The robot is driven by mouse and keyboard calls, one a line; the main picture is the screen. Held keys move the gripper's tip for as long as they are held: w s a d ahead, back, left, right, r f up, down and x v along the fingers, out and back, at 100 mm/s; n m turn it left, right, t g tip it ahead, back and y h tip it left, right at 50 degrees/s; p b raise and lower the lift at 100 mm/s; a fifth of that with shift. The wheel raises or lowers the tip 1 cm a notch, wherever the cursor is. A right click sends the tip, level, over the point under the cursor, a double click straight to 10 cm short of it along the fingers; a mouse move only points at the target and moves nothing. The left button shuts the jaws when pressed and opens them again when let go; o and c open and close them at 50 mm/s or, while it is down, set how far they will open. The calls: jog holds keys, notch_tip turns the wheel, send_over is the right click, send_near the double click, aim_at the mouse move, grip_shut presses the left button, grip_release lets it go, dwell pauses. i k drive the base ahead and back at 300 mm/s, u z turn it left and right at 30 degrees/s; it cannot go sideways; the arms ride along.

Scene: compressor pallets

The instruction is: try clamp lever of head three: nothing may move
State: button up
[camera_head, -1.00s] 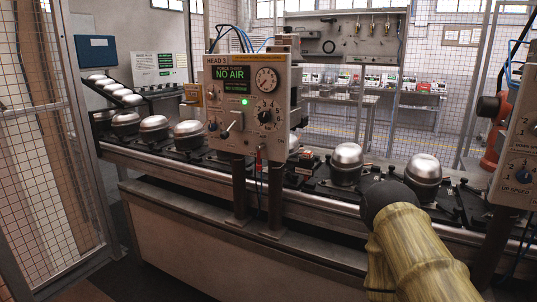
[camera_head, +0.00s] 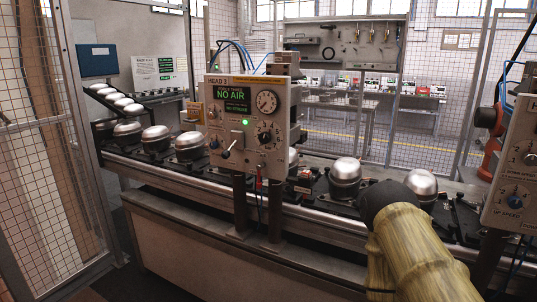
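The head three panel (camera_head: 252,128) stands on two dark posts at the front of the line. Its display (camera_head: 232,93) reads "NO AIR", and a green lamp (camera_head: 244,122) below it is lit. A small lever (camera_head: 228,151) sticks out of the lower left of the panel face; I take it for the clamp lever. My gripper is not in view. A wood-patterned arm part with a dark rounded end, which I take for mine, is at the lower right, apart from the panel. Silver compressor domes sit on pallets left (camera_head: 155,138) and right (camera_head: 346,171) of the panel.
The conveyor rail (camera_head: 200,184) runs across in front. Another control panel (camera_head: 516,185) stands at the right edge. A mesh fence door (camera_head: 40,150) is at the left. Mesh fencing and a bench with small coloured items (camera_head: 385,88) are behind.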

aim_at(226, 154)
jog(key=u, duration=1.85)
jog(key=i, duration=1.2)
jog(key=z, duration=2.2)
